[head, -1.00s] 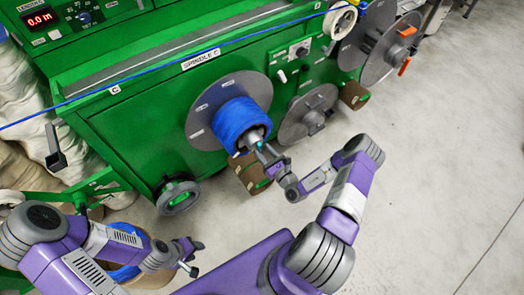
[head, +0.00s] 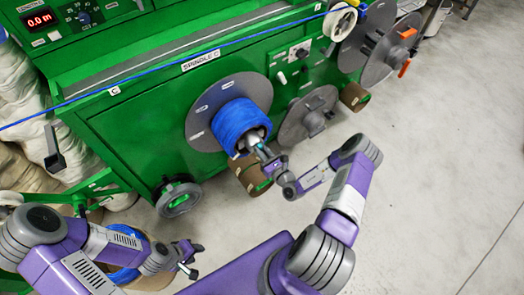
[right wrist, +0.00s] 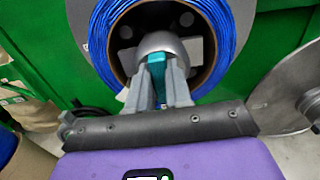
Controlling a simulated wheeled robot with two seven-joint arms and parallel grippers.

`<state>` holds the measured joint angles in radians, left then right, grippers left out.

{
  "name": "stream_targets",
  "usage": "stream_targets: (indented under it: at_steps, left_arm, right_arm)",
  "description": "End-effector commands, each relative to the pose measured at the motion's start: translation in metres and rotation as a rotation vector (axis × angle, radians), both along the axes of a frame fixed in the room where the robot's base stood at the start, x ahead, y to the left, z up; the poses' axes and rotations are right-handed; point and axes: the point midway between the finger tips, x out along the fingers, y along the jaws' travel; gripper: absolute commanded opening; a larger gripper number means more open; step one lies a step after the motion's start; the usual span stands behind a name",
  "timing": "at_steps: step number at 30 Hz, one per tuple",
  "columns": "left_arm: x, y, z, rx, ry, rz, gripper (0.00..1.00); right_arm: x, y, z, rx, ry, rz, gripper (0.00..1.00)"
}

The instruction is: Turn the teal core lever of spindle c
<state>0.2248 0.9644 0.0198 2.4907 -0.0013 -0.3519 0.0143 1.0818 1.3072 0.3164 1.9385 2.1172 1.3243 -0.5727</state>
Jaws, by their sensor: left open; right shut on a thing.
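Spindle C, a grey disc (head: 205,112) on the green machine, carries a wound blue cable (head: 237,122). The teal core lever (right wrist: 158,80) stands out from the grey hub (right wrist: 157,44) in the middle of the spool in the right wrist view. My right gripper (head: 262,149) is at the hub in the head view. In the right wrist view its two fingers (right wrist: 163,85) are closed around the lever, which partly hides it. My left gripper (head: 192,259) is open and empty at the lower left, away from the spindle.
The green machine (head: 130,130) has a "SPINDLE C" label (head: 201,60). A blue cable runs along its top. Another grey disc (head: 307,116) sits to the right. A brown spool (head: 250,175) lies below spindle C. The floor (head: 430,190) at the right is clear.

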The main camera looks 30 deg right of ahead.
Motion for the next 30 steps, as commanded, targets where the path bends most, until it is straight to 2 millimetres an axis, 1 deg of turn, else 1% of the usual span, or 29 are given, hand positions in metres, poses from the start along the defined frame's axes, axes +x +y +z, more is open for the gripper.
stream_targets:
  at_steps: [5, 11, 21, 30]
  left_arm:
    - [0.0, 0.0, 0.004, 0.0, 0.0, 0.0, 0.43]
    - [0.0, 0.0, 0.012, 0.0, 0.0, 0.0, 0.43]
    - [0.0, 0.0, 0.026, 0.0, 0.0, 0.0, 0.43]
    - [0.0, 0.0, 0.033, 0.0, 0.0, 0.0, 0.43]
  right_arm:
    - [0.0, 0.0, 0.0, 0.049, 0.005, 0.0, 0.0]
    - [-0.001, -0.002, 0.001, 0.17, 0.015, -0.002, 0.0]
    - [-0.001, -0.005, -0.001, 0.481, 0.04, -0.002, 0.0]
    - [0.0, -0.007, -0.003, 0.765, 0.062, -0.001, 0.0]
